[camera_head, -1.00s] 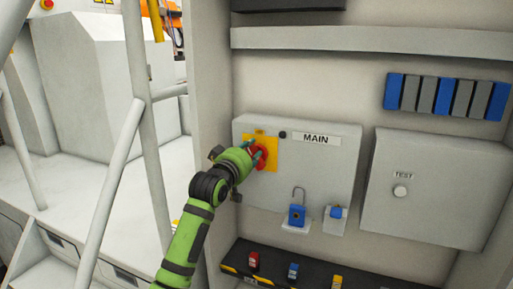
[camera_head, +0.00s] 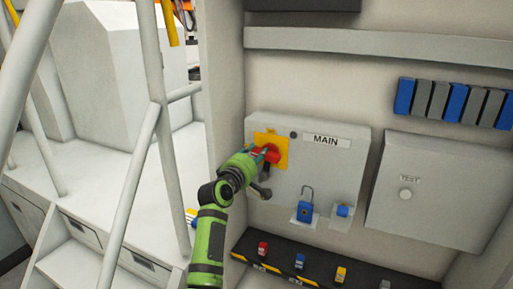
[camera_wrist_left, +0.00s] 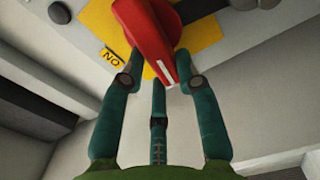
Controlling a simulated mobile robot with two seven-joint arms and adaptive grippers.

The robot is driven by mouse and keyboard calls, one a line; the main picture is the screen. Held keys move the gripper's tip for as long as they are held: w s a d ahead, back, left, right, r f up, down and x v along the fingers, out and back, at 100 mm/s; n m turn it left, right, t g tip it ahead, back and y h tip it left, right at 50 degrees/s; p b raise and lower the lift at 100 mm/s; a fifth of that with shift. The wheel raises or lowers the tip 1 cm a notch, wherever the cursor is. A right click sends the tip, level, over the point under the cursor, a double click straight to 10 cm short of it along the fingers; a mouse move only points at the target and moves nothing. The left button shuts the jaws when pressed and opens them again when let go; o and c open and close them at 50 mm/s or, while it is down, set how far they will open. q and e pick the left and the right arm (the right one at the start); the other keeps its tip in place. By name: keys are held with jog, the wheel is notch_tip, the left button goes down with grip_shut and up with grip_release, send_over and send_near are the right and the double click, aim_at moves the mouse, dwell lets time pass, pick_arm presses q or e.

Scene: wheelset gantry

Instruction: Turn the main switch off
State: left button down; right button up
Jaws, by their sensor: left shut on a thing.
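The main switch is a red rotary handle (camera_head: 272,155) on a yellow plate (camera_head: 268,139), left of the MAIN label on a grey box (camera_head: 350,165). My left gripper (camera_head: 262,153) is shut on the red handle. In the left wrist view, the green fingers (camera_wrist_left: 160,78) close around the lower end of the red handle (camera_wrist_left: 150,35), beside its white mark. An ON label (camera_wrist_left: 112,58) shows upside down on the yellow plate, left of the handle. The handle's exact angle is hard to tell. My right gripper is out of view.
A blue padlock (camera_head: 304,211) and another blue device (camera_head: 344,210) hang on the lower part of the box. A black shelf (camera_head: 320,276) with several small coloured locks lies below. White railings (camera_head: 145,170) stand left.

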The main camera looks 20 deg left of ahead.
pick_arm(q)
jog(key=shift+f+n+p, duration=0.2)
jog(key=shift+n+p, duration=0.3)
jog(key=shift+n, duration=0.4)
jog(key=c, duration=0.9)
grip_release()
jog(key=s, duration=1.2)
jog(key=shift+a, duration=0.2)
